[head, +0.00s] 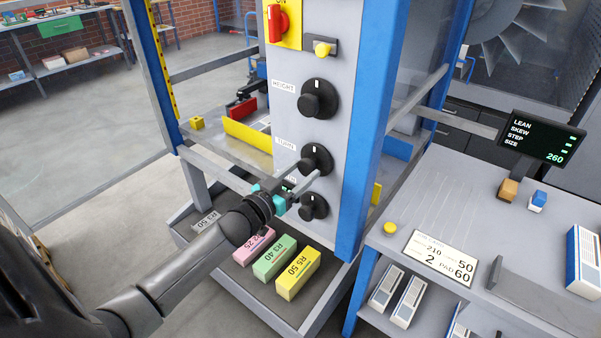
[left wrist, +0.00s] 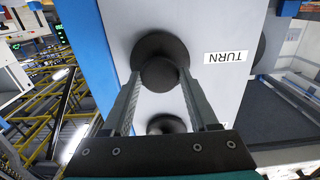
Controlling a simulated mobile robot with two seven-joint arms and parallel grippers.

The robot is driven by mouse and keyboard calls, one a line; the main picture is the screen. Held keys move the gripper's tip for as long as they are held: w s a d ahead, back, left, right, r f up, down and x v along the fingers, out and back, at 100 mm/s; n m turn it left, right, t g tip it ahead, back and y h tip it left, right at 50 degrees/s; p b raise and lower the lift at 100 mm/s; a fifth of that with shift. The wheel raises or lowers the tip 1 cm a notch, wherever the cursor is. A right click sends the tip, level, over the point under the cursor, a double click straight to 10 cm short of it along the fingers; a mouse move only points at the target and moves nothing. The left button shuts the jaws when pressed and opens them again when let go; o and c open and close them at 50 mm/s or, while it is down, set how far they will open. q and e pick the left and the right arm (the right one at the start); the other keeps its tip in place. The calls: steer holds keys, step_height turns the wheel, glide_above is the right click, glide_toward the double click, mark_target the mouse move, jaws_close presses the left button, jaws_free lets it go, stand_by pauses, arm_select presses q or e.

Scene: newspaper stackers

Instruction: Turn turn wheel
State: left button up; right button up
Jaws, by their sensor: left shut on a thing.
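The turn wheel (head: 318,154) is a black round dial with a raised knob, the middle of three dials on the grey machine column. Its TURN label (head: 285,143) is partly legible to its left. My left gripper (head: 311,170) reaches it from the lower left, and its fingers are shut on the knob. In the left wrist view the two fingers (left wrist: 160,78) lie on either side of the turn wheel's knob (left wrist: 160,71), and the TURN label (left wrist: 228,57) shows upside down. My right gripper is not in view.
The HEIGHT dial (head: 318,99) sits above and another black dial (head: 314,206) close below. Pink, green and yellow blocks (head: 272,258) lie on the dark base tray. A blue post (head: 372,130) stands right of the column. A display (head: 541,139) reads 260.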

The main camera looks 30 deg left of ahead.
arm_select(q)
steer(key=c, duration=0.7)
